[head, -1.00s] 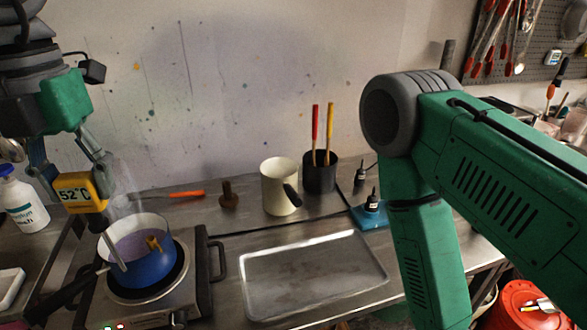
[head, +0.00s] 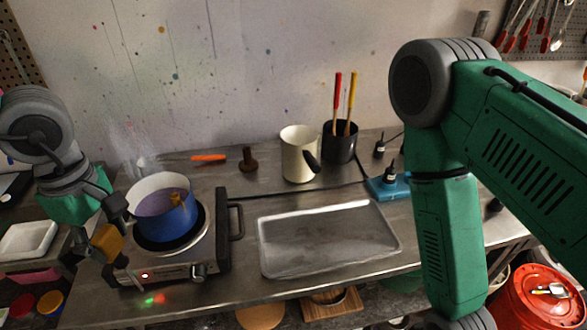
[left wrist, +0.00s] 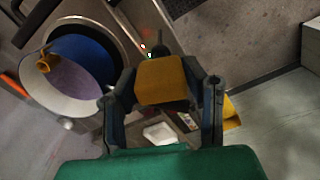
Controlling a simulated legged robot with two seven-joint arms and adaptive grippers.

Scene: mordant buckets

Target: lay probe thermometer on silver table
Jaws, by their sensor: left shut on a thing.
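The probe thermometer has a yellow body (head: 106,241) and a thin metal probe slanting down to the right. My left gripper (head: 112,222) is shut on its body and holds it in front and to the left of the blue pot. In the left wrist view the yellow body (left wrist: 162,80) sits between the fingers of my left gripper (left wrist: 162,88); its display cannot be read now. The silver table (head: 262,187) is the long steel bench reaching right from the hotplate. My right gripper is out of view.
The blue pot (head: 178,222) with purple liquid stands on the hotplate (head: 222,235). A metal tray (head: 325,270) covers the table's front middle. Behind it stand a cream jug (head: 297,155), a black pot (head: 338,148) and a blue tray (head: 388,188). My right arm blocks the right side.

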